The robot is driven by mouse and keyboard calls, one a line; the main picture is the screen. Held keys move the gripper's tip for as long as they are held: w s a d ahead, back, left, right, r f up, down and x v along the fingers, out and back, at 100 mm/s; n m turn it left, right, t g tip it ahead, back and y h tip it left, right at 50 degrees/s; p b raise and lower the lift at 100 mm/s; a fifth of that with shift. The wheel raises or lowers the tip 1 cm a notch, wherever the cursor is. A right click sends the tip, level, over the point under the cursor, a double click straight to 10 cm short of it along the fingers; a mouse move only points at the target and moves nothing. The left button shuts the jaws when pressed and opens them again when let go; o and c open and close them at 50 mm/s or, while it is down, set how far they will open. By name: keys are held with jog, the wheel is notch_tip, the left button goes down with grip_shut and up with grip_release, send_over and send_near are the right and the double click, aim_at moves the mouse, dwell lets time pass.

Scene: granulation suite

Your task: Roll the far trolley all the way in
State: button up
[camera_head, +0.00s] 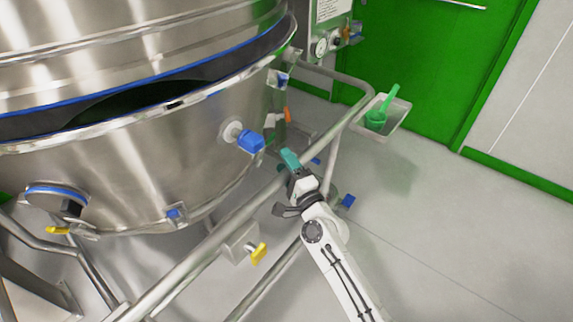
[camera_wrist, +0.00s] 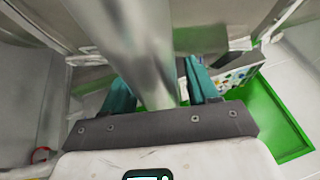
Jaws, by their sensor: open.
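A large steel bowl (camera_head: 150,165) sits in a tubular steel trolley frame that fills the left of the head view. Its rail (camera_head: 215,240) runs from the bottom left up to a bent corner at the right. It is the only trolley I can make out. My gripper (camera_head: 289,158) is at this rail, near its middle. In the wrist view, the teal fingers of my gripper (camera_wrist: 160,88) stand open on either side of a steel tube (camera_wrist: 140,40). I cannot tell whether either finger touches it. The trolley's wheels are mostly hidden.
A grey bin (camera_head: 396,118) with a green scoop (camera_head: 376,118) is beyond the rail's corner. A green door (camera_head: 430,60) and a control panel with a gauge (camera_head: 321,46) are at the back. The grey floor (camera_head: 450,230) at the right is clear.

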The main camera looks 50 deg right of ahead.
jog(key=shift+c, duration=0.3)
grip_shut()
